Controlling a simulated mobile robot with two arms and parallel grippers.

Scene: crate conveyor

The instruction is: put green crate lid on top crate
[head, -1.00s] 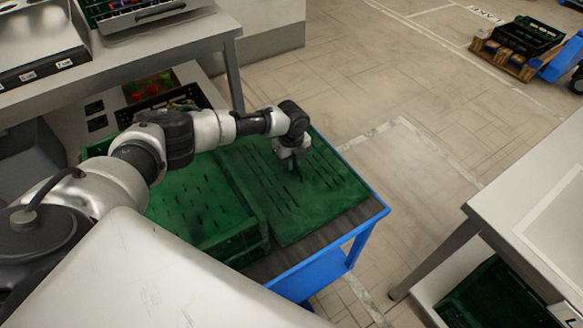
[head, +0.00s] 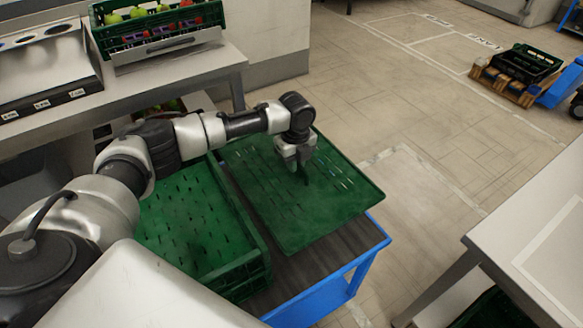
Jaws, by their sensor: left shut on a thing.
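The green lid (head: 318,215) is a flat slotted panel. It is raised above the dark top of the blue cart or conveyor (head: 345,248), slightly tilted. My left gripper (head: 302,172) is shut on the green lid, pointing down near its middle; the exact grip point is partly hidden. A green crate (head: 205,225) stands on the same surface, left of the lid and close to its edge. My left arm crosses over the crate's far part and hides it. My right gripper is not in view.
A grey workbench (head: 190,68) at the upper left carries a green crate of fruit (head: 103,33). A white table (head: 535,215) stands at the right. A blue cart with a pallet and dark crate (head: 522,65) is at the far right. Open floor lies between.

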